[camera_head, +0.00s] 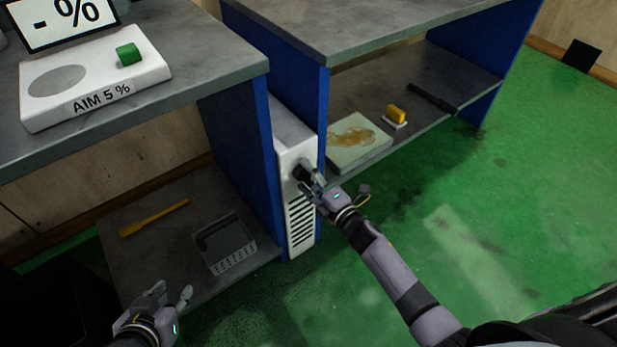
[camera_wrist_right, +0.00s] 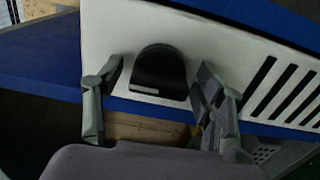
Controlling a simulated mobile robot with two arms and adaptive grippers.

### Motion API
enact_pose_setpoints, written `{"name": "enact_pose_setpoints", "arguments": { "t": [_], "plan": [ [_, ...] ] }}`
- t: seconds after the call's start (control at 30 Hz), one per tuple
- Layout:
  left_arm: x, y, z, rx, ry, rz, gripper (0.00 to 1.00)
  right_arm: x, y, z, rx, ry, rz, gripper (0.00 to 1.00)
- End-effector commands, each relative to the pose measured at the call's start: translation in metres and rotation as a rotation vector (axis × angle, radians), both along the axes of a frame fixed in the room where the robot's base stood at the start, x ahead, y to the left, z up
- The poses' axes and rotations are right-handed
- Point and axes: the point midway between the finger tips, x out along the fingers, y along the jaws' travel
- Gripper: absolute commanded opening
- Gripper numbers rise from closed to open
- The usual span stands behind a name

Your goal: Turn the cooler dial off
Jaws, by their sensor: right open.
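The cooler (camera_head: 300,210) is a narrow white unit with dark vent slots, standing between two blue bench sides. Its black dial (camera_head: 300,172) is on the upper part of the front panel, partly hidden by my right gripper (camera_head: 312,178). In the right wrist view the black dial (camera_wrist_right: 160,72) has a pale mark on its lower edge. The open fingers of my right gripper (camera_wrist_right: 160,100) stand to the left and right of it, with gaps showing on both sides. My left gripper (camera_head: 170,300) is low at the left, away from the cooler, with its fingers apart and nothing visible between them.
A grey basket (camera_head: 225,245) and a yellow-handled tool (camera_head: 155,217) lie on the lower left shelf. The right shelf holds a pale tray (camera_head: 357,150), a yellow block (camera_head: 396,113) and a dark bar (camera_head: 433,98). The green floor (camera_head: 480,220) at right is clear.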

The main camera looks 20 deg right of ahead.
Motion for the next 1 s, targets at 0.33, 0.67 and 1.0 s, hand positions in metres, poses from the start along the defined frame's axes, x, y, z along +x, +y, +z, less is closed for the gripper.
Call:
{"name": "enact_pose_setpoints", "arguments": {
  "t": [0.33, 0.67, 1.0],
  "plan": [
    [0.000, 0.000, 0.001, 0.000, -0.002, 0.000, 0.33, -0.041, -0.015, -0.001, -0.001, 0.003, 0.000, 0.64],
    [0.000, 0.000, 0.000, 0.000, -0.001, 0.000, 0.33, -0.100, -0.036, -0.001, 0.000, 0.001, 0.001, 0.64],
    [0.000, 0.000, 0.000, 0.000, -0.001, 0.000, 0.33, -0.113, -0.041, 0.000, 0.000, 0.000, 0.000, 0.64]
  ]
}}
